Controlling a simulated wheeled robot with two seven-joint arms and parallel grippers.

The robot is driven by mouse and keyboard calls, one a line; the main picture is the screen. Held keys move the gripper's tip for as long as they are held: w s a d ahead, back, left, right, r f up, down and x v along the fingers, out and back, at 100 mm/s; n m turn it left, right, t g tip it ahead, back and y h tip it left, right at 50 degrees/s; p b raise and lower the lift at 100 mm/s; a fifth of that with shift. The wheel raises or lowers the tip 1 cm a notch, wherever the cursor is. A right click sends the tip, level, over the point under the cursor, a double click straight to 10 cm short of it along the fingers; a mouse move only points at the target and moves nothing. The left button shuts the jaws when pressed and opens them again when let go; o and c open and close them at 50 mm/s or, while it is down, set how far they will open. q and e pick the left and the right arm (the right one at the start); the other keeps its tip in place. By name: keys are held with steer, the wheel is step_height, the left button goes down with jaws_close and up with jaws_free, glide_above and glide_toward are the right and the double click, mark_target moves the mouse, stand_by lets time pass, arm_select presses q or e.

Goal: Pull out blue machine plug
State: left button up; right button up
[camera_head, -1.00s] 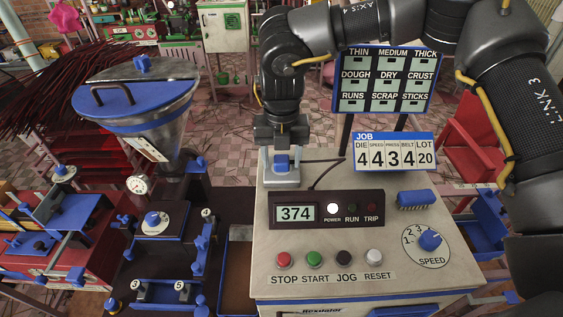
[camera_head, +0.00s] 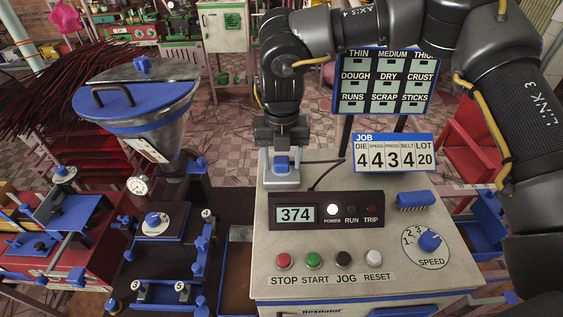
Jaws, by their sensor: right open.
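The blue machine plug (camera_head: 281,163) sits in a pale socket block (camera_head: 282,182) at the back left corner of the control cabinet top. My right gripper (camera_head: 282,148) points down directly above the plug, with its fingers at the plug's upper part. The fingers are open, and I cannot tell whether they touch the plug. A dark cable (camera_head: 325,173) runs near the socket block to the display box. My left gripper is out of view.
The display box (camera_head: 368,198) reads 374, with its POWER lamp lit white. Buttons, a speed dial (camera_head: 430,240) and a job sign (camera_head: 394,154) share the cabinet (camera_head: 300,239). A blue-lidded hopper machine (camera_head: 140,100) stands to the left.

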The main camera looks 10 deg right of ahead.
mark_target(281, 159)
jaws_close()
steer(key=shift+r, duration=0.1)
steer(key=shift+r+p, duration=2.3)
steer(key=shift+r, duration=0.65)
